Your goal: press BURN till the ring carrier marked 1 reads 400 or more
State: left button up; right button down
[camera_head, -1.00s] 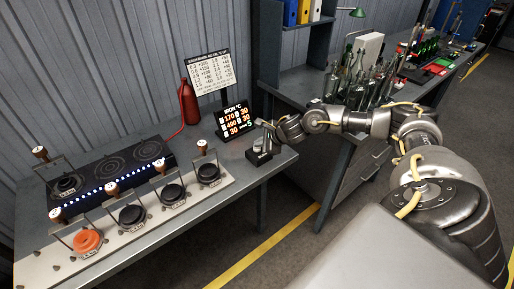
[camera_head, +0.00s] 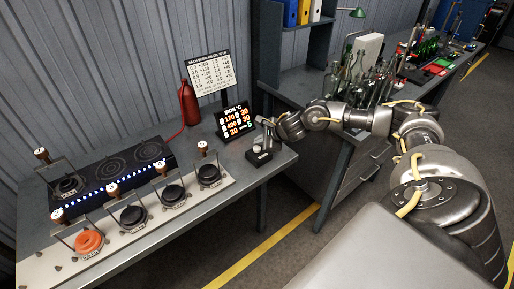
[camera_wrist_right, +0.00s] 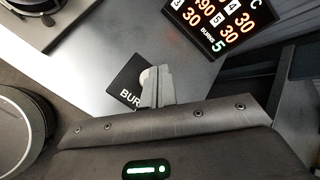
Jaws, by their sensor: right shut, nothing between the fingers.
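The BURN box (camera_head: 259,156) is a small black block near the right end of the bench. In the right wrist view the BURN pad (camera_wrist_right: 127,80) has a pale round button partly hidden by my fingers. My right gripper (camera_head: 265,146) is shut and empty, its tips at the button; I cannot tell whether they touch it. The iron temperature display (camera_head: 236,121) seems to read 170, 490 and 30 down its left column, with 30s at right and burns 5. A ring carrier (camera_head: 68,186) sits on the burner unit's left end. My left gripper is not in view.
The black burner unit (camera_head: 114,172) has a row of lit blue-white dots. Several carriers stand on the pale front strip, one with an orange ring (camera_head: 89,241). A red extinguisher (camera_head: 189,103) and a chart (camera_head: 210,74) stand behind. Bottles (camera_head: 357,80) crowd the right-hand bench.

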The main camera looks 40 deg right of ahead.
aim_at(260, 149)
jog(key=shift+r+p, duration=1.5)
jog(key=shift+r, duration=1.1)
jog(key=shift+f, duration=0.1)
